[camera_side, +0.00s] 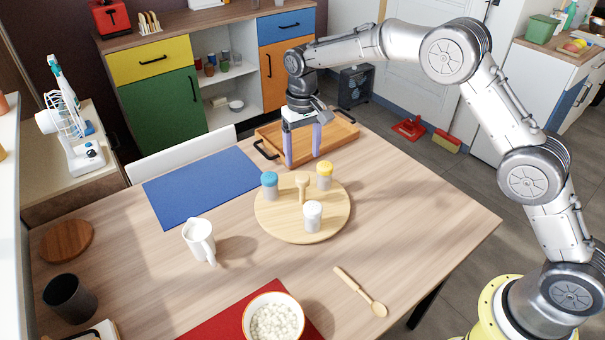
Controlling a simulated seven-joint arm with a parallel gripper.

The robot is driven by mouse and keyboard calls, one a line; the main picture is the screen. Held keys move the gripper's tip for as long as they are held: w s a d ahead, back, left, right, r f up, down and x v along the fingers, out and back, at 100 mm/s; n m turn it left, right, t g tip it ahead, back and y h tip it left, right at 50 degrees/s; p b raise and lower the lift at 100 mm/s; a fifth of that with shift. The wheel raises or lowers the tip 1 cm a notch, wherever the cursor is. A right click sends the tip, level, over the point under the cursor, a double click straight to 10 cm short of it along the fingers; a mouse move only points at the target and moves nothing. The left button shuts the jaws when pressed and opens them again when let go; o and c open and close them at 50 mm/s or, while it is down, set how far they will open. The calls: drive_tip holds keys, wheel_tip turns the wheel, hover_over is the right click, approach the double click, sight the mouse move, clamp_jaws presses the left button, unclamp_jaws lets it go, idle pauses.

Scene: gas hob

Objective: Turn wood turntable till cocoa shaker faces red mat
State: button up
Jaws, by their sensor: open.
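The round wood turntable (280,225) lies on the table with a wooden post (302,186) near its middle. Three shakers stand on it: one with a blue lid (269,187) at the left, one with a yellow lid (324,177) at the back right, and one with a white lid (313,217) at the front. I cannot tell which is the cocoa shaker. The red mat (215,325) is at the front edge of the picture, partly under a bowl. My gripper (302,160) is open and empty, pointing down behind the post, apart from the shakers.
A bowl of white pieces (273,321) stands on the red mat. A white mug (199,240) stands left of the turntable, a wooden spoon (361,291) lies in front. A blue mat (200,187) is at the back left, a wooden tray (343,142) behind. The table's right is clear.

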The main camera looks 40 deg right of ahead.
sight(302, 177)
wheel_tip(302, 177, down, 8)
drive_tip(key=shift+r, duration=0.25)
clamp_jaws()
idle(0.4)
drive_tip(key=shift+r, duration=0.1)
idle(1.0)
